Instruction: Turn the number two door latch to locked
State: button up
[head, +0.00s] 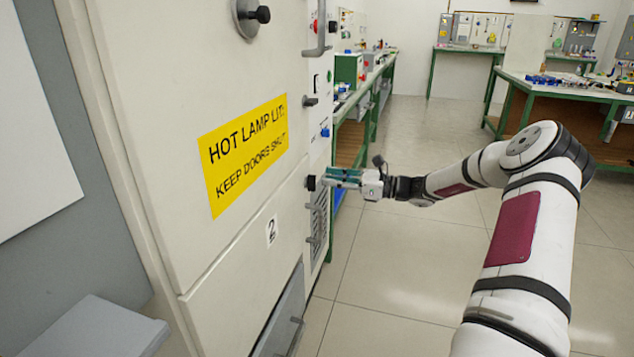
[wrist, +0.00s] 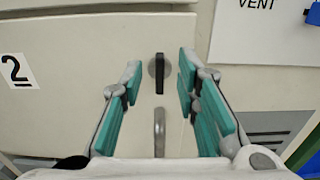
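The number two door (head: 250,268) is a pale cabinet door marked by a "2" label (head: 271,231), which also shows in the wrist view (wrist: 16,71). Its latch (wrist: 159,73) is a black bar on a round grey plate, standing upright in the wrist view. In the head view the latch (head: 311,183) is a small dark knob just left of my fingertips. My gripper (head: 338,178) is open and faces the door. In the wrist view its teal fingers (wrist: 158,82) stand apart on both sides of the latch, with gaps either side.
A grey pull handle (wrist: 159,132) is below the latch. A "VENT" panel (wrist: 262,30) and a louvred grille (wrist: 275,125) are to the right. Above is a door with a yellow hot-lamp warning (head: 244,153) and another black latch (head: 262,14). Floor right of the cabinet is clear.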

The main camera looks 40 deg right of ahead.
aim_at(311, 183)
jog(key=shift+b+x, duration=0.55)
jog(key=shift+x, duration=1.8)
grip_shut()
